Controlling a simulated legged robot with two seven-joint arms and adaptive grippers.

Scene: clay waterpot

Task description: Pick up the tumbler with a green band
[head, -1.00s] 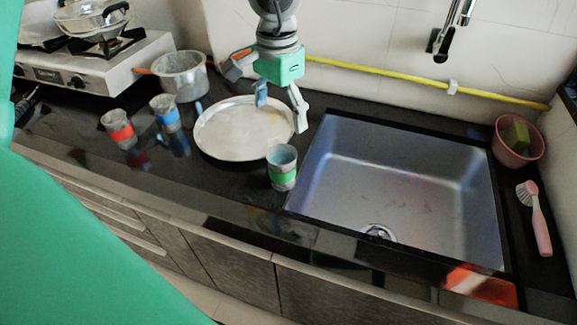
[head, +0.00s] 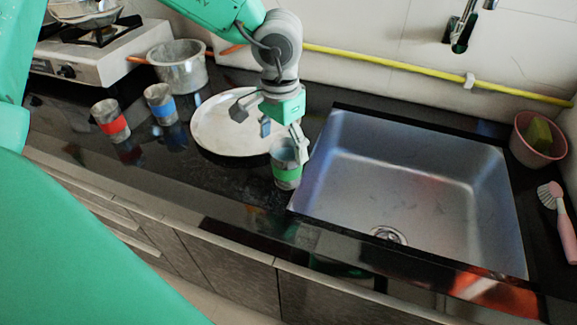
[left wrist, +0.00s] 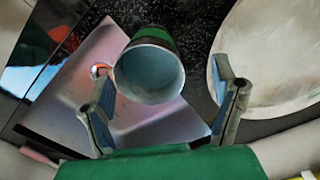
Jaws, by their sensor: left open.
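The tumbler with a green band (head: 287,177) stands upright on the black counter, just left of the sink. My left gripper (head: 283,133) is open above and behind it in the head view, with one finger by the tumbler's right side near the rim. In the left wrist view the tumbler (left wrist: 148,68) shows its open mouth ahead of the gripper (left wrist: 165,105), between the lines of the two spread fingers. I cannot tell whether a finger touches it. My right gripper is not in view.
A round plate (head: 220,122) lies left of the tumbler. The sink (head: 410,185) is close on its right. A red-banded tumbler (head: 111,121), a blue-banded tumbler (head: 161,104) and a pot (head: 178,68) stand further left. A pink bowl (head: 537,140) sits far right.

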